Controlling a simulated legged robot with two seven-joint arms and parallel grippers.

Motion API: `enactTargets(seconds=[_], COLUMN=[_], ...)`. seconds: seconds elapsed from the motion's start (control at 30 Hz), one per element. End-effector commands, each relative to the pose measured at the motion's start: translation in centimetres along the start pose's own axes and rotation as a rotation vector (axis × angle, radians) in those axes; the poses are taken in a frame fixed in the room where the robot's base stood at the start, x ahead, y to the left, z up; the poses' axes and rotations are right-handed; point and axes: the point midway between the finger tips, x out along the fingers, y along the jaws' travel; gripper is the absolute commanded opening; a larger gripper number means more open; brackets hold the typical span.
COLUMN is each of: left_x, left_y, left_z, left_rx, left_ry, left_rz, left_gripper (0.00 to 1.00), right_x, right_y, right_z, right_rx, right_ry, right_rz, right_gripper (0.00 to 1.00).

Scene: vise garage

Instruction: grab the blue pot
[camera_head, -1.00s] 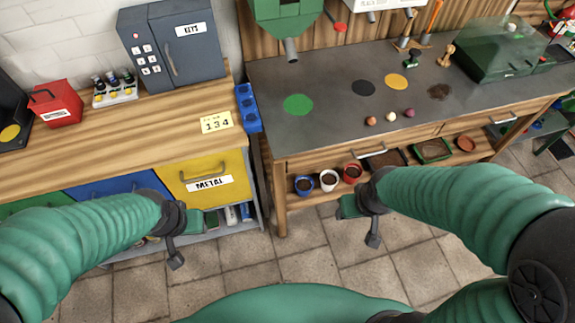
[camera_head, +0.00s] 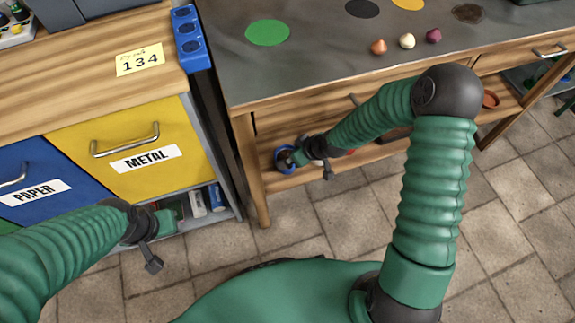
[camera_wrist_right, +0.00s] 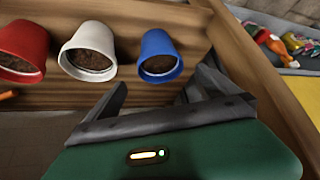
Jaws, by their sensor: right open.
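The blue pot (camera_head: 278,158) stands on the lower shelf of the grey-topped bench, partly hidden behind my right gripper (camera_head: 303,153). In the right wrist view the blue pot (camera_wrist_right: 160,58) holds dark soil and lies just beyond my right gripper (camera_wrist_right: 160,82). The gripper's two fingers are spread apart with nothing between them, the pot roughly in line with the gap. I cannot tell whether they touch it.
A white pot (camera_wrist_right: 88,50) and a red pot (camera_wrist_right: 24,50) stand beside the blue one. The shelf's wooden edge (camera_wrist_right: 268,75) runs close by. The bench top (camera_head: 320,60) overhangs the shelf. The yellow METAL drawer (camera_head: 130,150) is at left. The tiled floor in front is clear.

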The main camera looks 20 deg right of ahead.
Motion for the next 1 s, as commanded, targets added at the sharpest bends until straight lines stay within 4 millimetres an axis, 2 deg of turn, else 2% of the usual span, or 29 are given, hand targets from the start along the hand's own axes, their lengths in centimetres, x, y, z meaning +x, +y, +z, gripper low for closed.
enactTargets(seconds=[0.03,0.1,0.33,0.5,0.63,0.87,1.0], left_x=[1.3,2.0,3.2,5.8,6.2,6.0,6.0], left_y=[0.0,0.0,0.0,0.0,0.0,0.0,0.0], left_z=[0.3,0.5,0.8,1.4,1.5,1.4,1.4], left_rx=[0.000,0.000,0.000,0.000,0.000,0.000,0.000], left_ry=[0.000,0.000,0.000,-0.001,-0.001,0.000,0.000], left_rz=[0.000,0.000,0.000,0.000,0.000,0.000,0.000], left_gripper=[0.36,0.36,0.36,0.36,0.36,0.36,0.36], right_x=[2.0,3.6,6.4,9.8,10.9,10.8,10.8], right_y=[-0.1,-0.1,0.0,0.2,0.2,0.2,0.2], right_z=[0.3,0.4,0.3,1.0,0.7,0.5,0.5], right_rx=[-0.002,-0.002,0.000,0.000,-0.001,0.000,0.000], right_ry=[0.000,-0.001,-0.001,-0.001,-0.002,-0.001,-0.002], right_rz=[-0.002,-0.001,0.000,0.000,-0.001,0.000,0.000], right_gripper=[1.00,1.00,1.00,1.00,1.00,0.99,0.80])
